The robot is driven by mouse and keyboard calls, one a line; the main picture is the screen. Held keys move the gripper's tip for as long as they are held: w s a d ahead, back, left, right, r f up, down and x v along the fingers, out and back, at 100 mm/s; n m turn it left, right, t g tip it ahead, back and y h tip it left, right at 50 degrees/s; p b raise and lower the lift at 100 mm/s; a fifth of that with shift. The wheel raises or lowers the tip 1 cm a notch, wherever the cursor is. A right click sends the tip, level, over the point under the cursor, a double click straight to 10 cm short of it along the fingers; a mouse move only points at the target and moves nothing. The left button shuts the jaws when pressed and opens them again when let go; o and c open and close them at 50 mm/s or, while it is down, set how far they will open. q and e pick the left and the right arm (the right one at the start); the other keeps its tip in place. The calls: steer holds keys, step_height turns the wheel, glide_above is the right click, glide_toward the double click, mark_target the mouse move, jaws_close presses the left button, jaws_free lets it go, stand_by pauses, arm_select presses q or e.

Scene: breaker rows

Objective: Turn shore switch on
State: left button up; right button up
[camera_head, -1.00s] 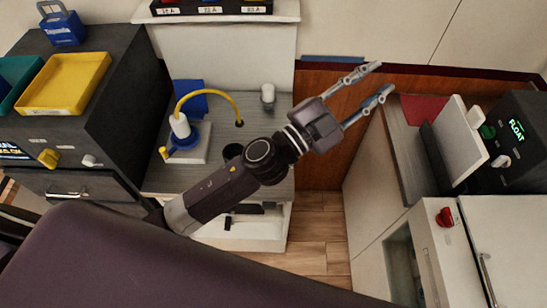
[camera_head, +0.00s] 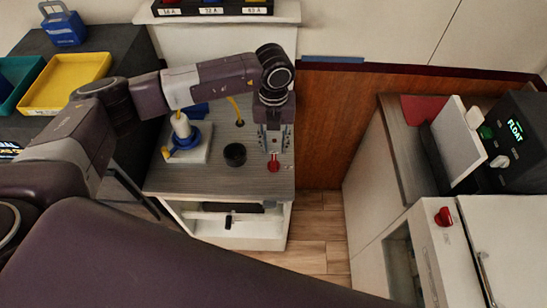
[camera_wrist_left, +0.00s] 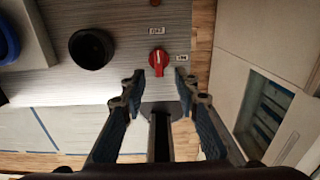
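A red rotary switch (camera_head: 273,162) sits on the grey wood-grain counter, near its front right edge. In the left wrist view the red switch (camera_wrist_left: 158,62) has a small label above it, seemingly OFF, and another to its right, seemingly ON. Its pale pointer line runs toward the upper label. My left gripper (camera_head: 273,145) points down over the counter beside the switch. In the left wrist view my left gripper (camera_wrist_left: 158,84) is open, its fingertips spread to either side just below the switch. I cannot tell whether they touch it. My right gripper is out of view.
A black round cup (camera_head: 235,154) stands left of the switch. A blue and white device with a yellow cable (camera_head: 183,135) stands further left. Another red knob (camera_head: 445,217) is on the right cabinet. Open floor (camera_head: 322,235) lies between the cabinets.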

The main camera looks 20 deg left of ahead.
mark_target(274, 160)
arm_select(q)
steer(key=shift+a+f, duration=0.2)
steer(key=shift+f, duration=0.1)
step_height(274, 160, down, 6)
steer(key=shift+d+f+p, duration=0.1)
steer(key=shift+p, duration=1.15)
steer(key=shift+f, duration=0.45)
steer(key=shift+c, duration=0.3)
jaws_close()
